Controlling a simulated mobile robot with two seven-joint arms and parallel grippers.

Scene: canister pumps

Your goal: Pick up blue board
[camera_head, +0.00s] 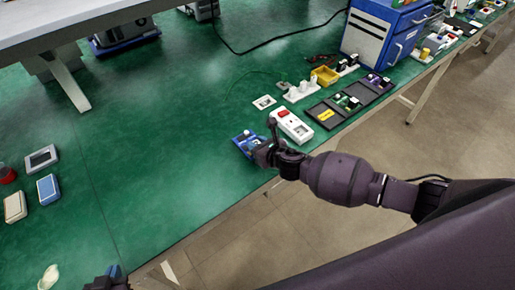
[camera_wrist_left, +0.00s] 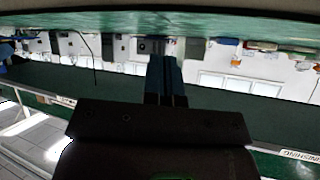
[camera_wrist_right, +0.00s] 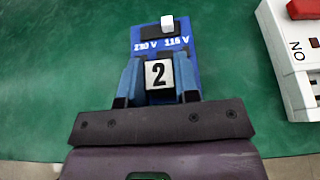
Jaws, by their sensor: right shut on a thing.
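The blue board (camera_head: 242,140) lies at or just above the green table near its front edge. In the right wrist view the blue board (camera_wrist_right: 150,44) shows a dark slot with a white slider, the markings 230 V and 115 V, and a white block (camera_wrist_right: 159,74) marked 2. My right gripper (camera_head: 258,148) is shut on the board at this block, one finger on each side, as the right wrist view also shows (camera_wrist_right: 160,80). My left gripper (camera_head: 113,272) is at the lower left edge of the head view. In the left wrist view its fingers (camera_wrist_left: 166,75) are together and empty.
A white power box with a red switch (camera_head: 291,126) stands close to the right of the board. Dark trays (camera_head: 345,103) and a blue cabinet (camera_head: 385,35) are farther right. Small boxes (camera_head: 47,188) lie at left. The table's middle is clear.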

